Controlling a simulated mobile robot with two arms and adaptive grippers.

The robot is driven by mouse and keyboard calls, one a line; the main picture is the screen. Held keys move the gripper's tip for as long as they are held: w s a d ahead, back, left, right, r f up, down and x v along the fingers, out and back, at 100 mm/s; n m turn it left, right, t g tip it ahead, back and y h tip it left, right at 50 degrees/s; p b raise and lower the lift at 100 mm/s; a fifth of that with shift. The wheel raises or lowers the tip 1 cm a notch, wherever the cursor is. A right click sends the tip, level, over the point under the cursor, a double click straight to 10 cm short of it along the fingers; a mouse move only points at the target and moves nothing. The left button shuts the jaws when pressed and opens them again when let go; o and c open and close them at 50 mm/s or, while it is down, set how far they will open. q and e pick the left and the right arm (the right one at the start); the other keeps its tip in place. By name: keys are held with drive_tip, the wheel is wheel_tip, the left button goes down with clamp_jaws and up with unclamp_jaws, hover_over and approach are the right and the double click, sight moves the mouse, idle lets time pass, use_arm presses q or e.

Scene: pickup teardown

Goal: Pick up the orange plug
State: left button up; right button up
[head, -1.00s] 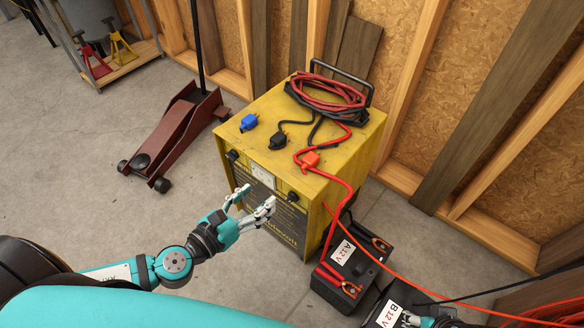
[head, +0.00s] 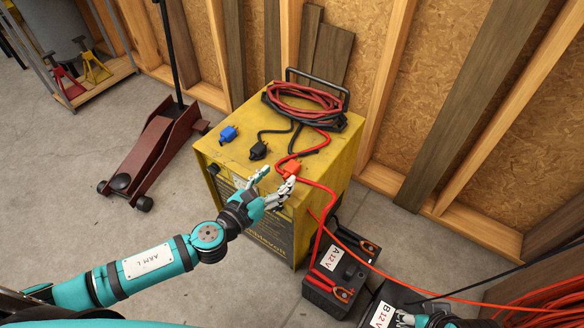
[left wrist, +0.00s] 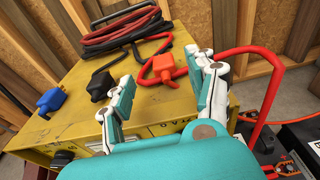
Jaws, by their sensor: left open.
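The orange plug (head: 291,168) lies on top of the yellow charger box (head: 229,153), near its front right, with a red cable running from it. My left gripper (head: 275,181) is open just in front of the plug, over the box's front edge. In the left wrist view the orange plug (left wrist: 161,68) shows beyond and between the two open fingers (left wrist: 160,95), apart from them. My right gripper (head: 408,318) shows only in part at the bottom right, by the battery marked B; its fingers are too small to judge.
A black plug (head: 258,151) and a blue plug (head: 228,134) lie left of the orange one. Coiled red and black cables (head: 305,97) lie at the back of the box. Battery A (head: 340,268) stands on the floor at right. A red floor jack (head: 160,145) stands at left.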

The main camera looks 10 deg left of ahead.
sight(287, 171)
use_arm(q)
drive_tip(key=x, duration=0.5)
drive_tip(key=shift+d+f+b, duration=0.15)
drive_tip(key=shift+d+b, duration=0.05)
drive_tip(key=shift+b, duration=0.2)
drive_tip(key=shift+s, duration=0.1)
drive_tip(key=shift+c, duration=0.4)
clamp_jaws()
